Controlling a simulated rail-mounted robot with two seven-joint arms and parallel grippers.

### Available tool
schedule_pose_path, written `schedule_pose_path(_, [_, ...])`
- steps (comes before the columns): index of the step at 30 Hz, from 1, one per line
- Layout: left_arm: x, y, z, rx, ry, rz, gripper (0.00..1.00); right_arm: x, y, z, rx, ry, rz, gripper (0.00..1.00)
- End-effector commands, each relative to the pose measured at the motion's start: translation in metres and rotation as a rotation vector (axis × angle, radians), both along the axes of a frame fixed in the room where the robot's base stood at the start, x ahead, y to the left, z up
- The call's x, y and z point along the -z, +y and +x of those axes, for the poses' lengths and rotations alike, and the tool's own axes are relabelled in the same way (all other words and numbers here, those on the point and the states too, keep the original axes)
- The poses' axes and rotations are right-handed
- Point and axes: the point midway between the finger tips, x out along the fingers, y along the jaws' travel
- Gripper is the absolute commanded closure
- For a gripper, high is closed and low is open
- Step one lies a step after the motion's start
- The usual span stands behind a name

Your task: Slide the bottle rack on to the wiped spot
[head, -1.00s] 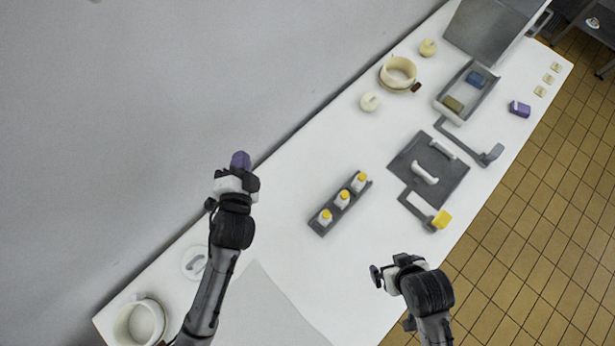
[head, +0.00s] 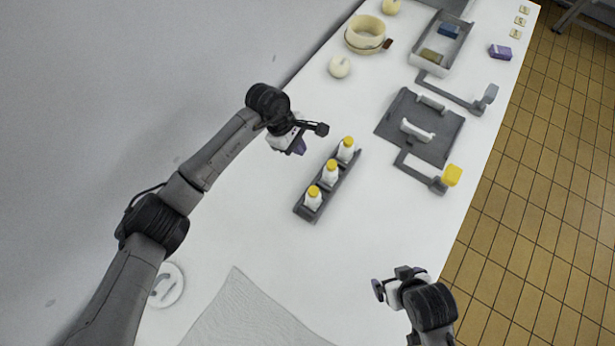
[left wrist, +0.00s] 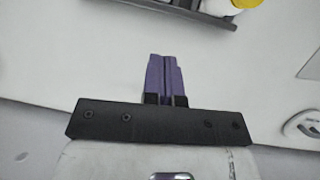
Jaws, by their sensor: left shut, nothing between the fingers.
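The bottle rack (head: 304,211) is a long dark grey tray on the white counter in the head view. It holds three white bottles with yellow caps (head: 331,171). My left gripper (head: 299,147) is shut and empty, left of the rack's far end and apart from it. Its purple fingers (left wrist: 164,76) are together in the left wrist view, with the rack's edge (left wrist: 190,12) at the top. My right gripper (head: 379,290) is at the counter's front edge; its finger gap is unclear. I cannot make out a distinct wiped spot.
A pale textured sheet (head: 245,312) lies on the near counter, beside a round white lid (head: 164,285). A dark grey mat (head: 448,130) with white handles lies right of the rack. A cream pot (head: 366,33) and a grey tray (head: 459,53) stand farther back.

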Motion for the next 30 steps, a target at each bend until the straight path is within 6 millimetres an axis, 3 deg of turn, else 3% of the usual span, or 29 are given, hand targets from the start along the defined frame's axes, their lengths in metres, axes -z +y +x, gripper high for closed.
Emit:
schedule_pose_path(3, [0.006, 0.019, 0.009, 0.035, -0.012, 0.108, 1.0, 0.009, 0.001, 0.0, 0.002, 0.001, 0.004, 0.0])
schedule_pose_path(8, [0.016, 0.026, 0.011, 0.051, -0.012, 0.161, 1.0, 0.011, 0.002, -0.001, 0.004, 0.002, 0.007, 0.0])
schedule_pose_path(24, [0.107, 0.008, -0.004, 0.051, -0.009, 0.159, 1.0, 0.015, 0.002, -0.002, 0.003, 0.003, 0.007, 0.0])
schedule_pose_path(30, [0.102, -0.013, -0.02, 0.052, -0.01, 0.157, 1.0, 0.008, 0.0, -0.002, -0.001, 0.004, 0.001, 0.0])
